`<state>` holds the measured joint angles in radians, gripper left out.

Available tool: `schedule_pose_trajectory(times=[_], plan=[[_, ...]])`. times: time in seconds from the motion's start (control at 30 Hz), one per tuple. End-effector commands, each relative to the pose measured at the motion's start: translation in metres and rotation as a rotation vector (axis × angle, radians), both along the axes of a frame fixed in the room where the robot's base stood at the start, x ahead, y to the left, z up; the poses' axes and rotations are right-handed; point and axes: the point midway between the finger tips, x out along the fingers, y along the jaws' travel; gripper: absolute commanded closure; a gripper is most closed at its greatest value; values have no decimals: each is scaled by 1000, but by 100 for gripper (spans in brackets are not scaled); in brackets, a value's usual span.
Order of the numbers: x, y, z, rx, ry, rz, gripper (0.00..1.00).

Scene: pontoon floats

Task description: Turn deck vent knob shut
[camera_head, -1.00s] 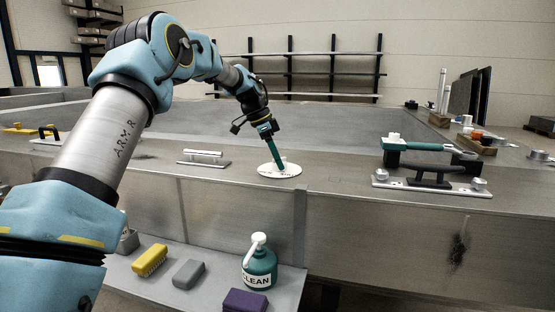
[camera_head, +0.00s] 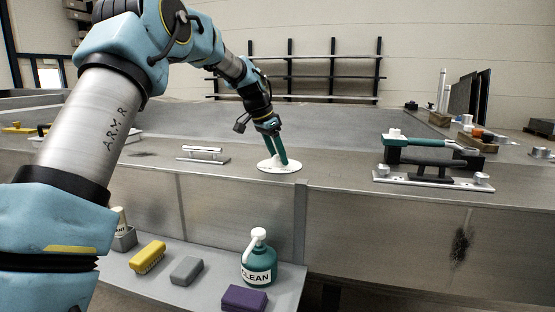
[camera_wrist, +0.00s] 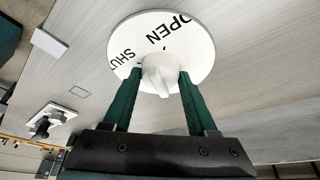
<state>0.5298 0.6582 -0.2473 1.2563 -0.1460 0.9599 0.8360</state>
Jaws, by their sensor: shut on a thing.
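The deck vent is a white round plate (camera_head: 291,167) on the grey metal deck. In the wrist view the plate (camera_wrist: 196,50) carries the black words OPEN and SHUT, with a small tick by each. A white knob (camera_wrist: 160,73) stands at its centre. In the head view my gripper (camera_head: 277,160) reaches down onto the plate and hides most of the knob.
A silver cleat (camera_head: 203,153) lies left of the vent. A dark-handled fitting with a green tool (camera_head: 425,145) stands to the right. Below, a grey shelf holds a green CLEAN bottle (camera_head: 258,262), a yellow brush (camera_head: 148,256), and grey (camera_head: 187,270) and purple (camera_head: 243,298) blocks.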

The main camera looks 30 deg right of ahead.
Motion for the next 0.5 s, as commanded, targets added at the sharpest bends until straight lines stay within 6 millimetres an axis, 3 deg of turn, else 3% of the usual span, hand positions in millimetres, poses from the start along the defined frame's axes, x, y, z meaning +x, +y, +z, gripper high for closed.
schedule_pose_trajectory(times=[0.5], plan=[[-4,-2,1,0,-2,487,97]])
